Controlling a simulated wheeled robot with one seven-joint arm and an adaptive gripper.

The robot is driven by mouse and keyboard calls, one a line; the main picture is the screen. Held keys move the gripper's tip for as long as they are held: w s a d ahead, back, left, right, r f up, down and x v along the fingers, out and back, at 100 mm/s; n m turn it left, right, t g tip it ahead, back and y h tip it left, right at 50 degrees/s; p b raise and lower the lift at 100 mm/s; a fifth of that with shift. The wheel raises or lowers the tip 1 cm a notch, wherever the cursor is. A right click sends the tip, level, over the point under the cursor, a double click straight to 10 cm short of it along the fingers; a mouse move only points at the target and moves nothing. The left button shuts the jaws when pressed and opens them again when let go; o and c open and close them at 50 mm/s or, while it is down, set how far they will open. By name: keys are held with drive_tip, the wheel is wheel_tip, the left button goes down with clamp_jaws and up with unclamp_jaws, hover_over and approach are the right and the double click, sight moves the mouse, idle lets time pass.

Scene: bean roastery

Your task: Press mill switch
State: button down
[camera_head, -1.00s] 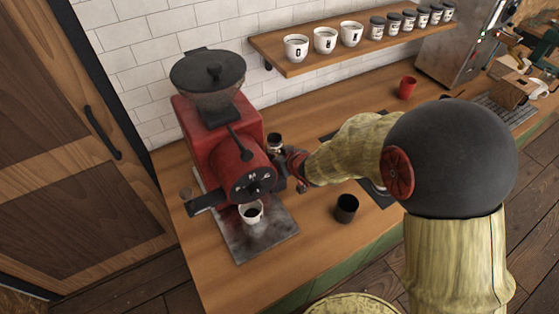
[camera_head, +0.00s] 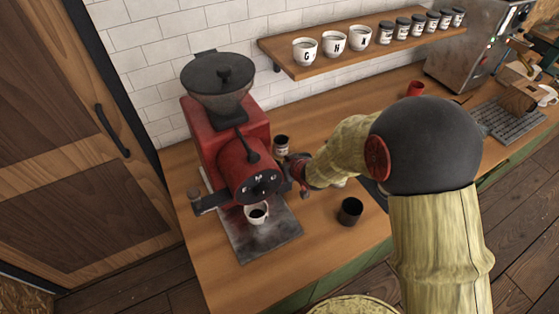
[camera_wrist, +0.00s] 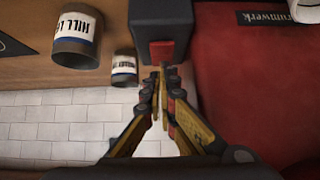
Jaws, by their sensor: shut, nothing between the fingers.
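The red mill (camera_head: 240,135) stands on the wooden counter at the left of the head view, with a dark hopper on top. In the wrist view its red side (camera_wrist: 255,85) fills the right. A dark box (camera_wrist: 160,20) beside it carries a red switch (camera_wrist: 161,52). My gripper (camera_wrist: 163,72) is shut and empty, its fingertips at the near edge of the switch; I cannot tell whether they touch it. In the head view my gripper (camera_head: 292,168) is at the mill's right side, and the switch cannot be made out there.
A white cup (camera_head: 256,214) sits under the mill's front on a metal plate (camera_head: 265,245). A dark cup (camera_head: 350,211) stands on the counter to the right. A labelled can (camera_wrist: 78,38) and a smaller one (camera_wrist: 124,68) are left of the switch box. A shelf (camera_head: 300,72) holds cups and jars.

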drive_tip(key=g+p, duration=0.1)
drive_tip(key=p, duration=0.2)
drive_tip(key=shift+w+h, duration=0.1)
drive_tip(key=shift+h, duration=0.2)
drive_tip(key=shift+f, duration=0.3)
drive_tip(key=shift+s+d+f, duration=0.1)
drive_tip(key=shift+s+d, duration=0.1)
drive_tip(key=shift+s, duration=0.3)
drive_tip(key=shift+s+d+f, duration=0.1)
drive_tip(key=shift+s+d, duration=0.05)
drive_tip(key=shift+s, duration=0.3)
drive_tip(key=shift+r, duration=0.1)
